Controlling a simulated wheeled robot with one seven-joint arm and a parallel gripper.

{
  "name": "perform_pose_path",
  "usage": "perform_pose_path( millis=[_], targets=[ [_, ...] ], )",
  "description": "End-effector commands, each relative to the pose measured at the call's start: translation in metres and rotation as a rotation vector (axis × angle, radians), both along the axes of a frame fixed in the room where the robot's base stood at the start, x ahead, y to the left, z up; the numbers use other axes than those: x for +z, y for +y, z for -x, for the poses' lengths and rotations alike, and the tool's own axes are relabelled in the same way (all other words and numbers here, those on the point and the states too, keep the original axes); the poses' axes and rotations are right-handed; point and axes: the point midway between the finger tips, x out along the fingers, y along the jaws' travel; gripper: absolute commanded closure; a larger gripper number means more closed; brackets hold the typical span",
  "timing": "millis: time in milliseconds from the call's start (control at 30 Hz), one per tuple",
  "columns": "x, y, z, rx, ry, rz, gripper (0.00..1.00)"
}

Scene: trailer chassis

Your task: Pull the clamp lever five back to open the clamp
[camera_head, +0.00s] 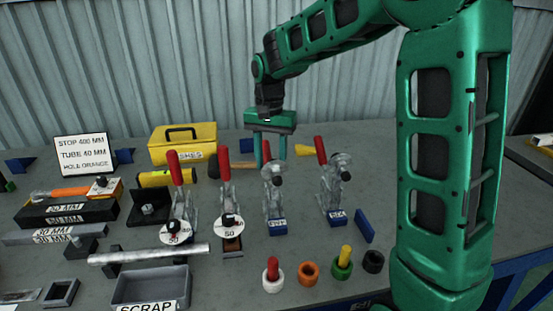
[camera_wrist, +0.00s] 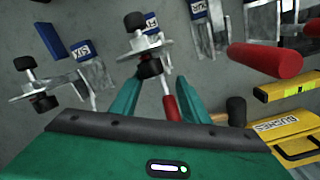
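Clamp five (camera_head: 274,197) is a metal toggle clamp behind a blue label block on the bench; its lettering is small and hard to read. It also shows in the wrist view (camera_wrist: 147,45). Its lever has a red grip (camera_head: 267,152) that stands up from the clamp. My gripper (camera_head: 270,155) points down over this lever. In the wrist view the red grip (camera_wrist: 171,108) lies between the two teal fingers, nearer the right one. The fingers are apart, with a gap visible at the left side. Contact with the right finger cannot be told.
Clamp six (camera_head: 335,185), with a red lever (camera_head: 320,150), stands close on the right. Another red-levered clamp (camera_head: 227,195) stands on the left. A yellow box (camera_head: 183,143) is behind. Colored rings (camera_head: 308,273) and a scrap tray (camera_head: 150,287) lie in front.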

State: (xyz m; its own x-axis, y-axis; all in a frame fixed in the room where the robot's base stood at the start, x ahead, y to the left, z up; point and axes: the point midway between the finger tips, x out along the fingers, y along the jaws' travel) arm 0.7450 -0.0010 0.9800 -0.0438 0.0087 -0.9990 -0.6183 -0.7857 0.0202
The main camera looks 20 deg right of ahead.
Motion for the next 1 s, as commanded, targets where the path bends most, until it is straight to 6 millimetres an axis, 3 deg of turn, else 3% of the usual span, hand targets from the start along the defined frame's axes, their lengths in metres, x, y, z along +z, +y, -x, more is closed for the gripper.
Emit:
perform_pose_path(
  millis=[233,767,1000],
  targets=[
    [-0.001,0.003,0.014,0.004,-0.037,0.008,0.59],
    [0.0,-0.002,0.015,0.0,-0.044,0.008,0.59],
    [0.016,-0.022,0.019,0.071,-0.091,0.012,0.59]
  ],
)
